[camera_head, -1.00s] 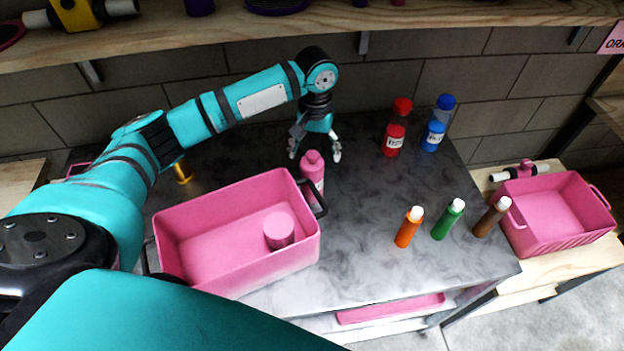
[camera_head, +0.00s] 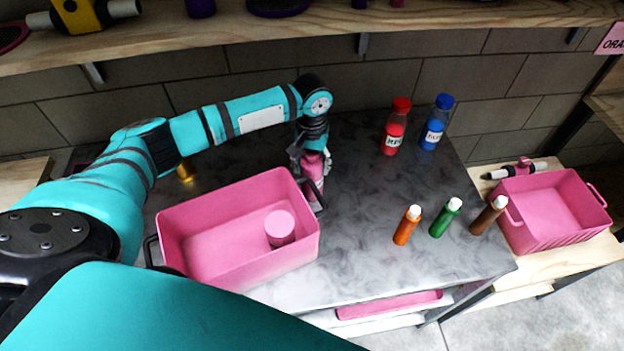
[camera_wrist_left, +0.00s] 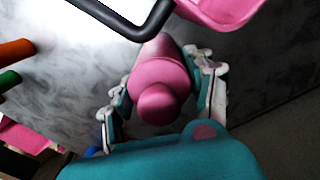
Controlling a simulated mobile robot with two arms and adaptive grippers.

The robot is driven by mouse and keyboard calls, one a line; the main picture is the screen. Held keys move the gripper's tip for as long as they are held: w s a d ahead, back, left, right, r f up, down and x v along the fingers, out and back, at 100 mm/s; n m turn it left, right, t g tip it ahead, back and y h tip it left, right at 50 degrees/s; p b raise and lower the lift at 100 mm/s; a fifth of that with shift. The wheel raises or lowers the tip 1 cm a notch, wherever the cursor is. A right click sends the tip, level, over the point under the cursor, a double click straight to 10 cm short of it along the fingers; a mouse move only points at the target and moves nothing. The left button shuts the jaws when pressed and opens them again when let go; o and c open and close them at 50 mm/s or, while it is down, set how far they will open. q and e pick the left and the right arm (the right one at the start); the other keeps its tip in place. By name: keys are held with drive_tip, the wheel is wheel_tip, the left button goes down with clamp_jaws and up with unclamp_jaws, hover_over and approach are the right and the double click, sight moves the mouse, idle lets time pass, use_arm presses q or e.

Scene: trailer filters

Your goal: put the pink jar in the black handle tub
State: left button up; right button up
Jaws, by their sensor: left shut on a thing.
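The pink jar (camera_head: 315,163), bottle-shaped with a narrower cap, stands upright on the grey marbled worktop beside the tub's right end. My left gripper (camera_head: 312,170) comes down over it from above and is shut on it. In the left wrist view the jar (camera_wrist_left: 163,82) sits between the two fingers, cap towards the camera. The black handle tub (camera_head: 190,242) is pink with a black handle at each end; its right handle is close to the jar. A short pink cylinder (camera_head: 280,228) is inside the tub. My right gripper is not in view.
Orange (camera_head: 406,228), green (camera_head: 444,220) and brown (camera_head: 488,217) bottles stand near the front right. A second pink tub (camera_head: 545,235) is on a wooden bench. A wooden shelf (camera_head: 330,35) runs above.

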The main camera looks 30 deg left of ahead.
use_arm(q)
drive_tip(key=c, duration=0.7)
drive_tip(key=shift+r, duration=0.15)
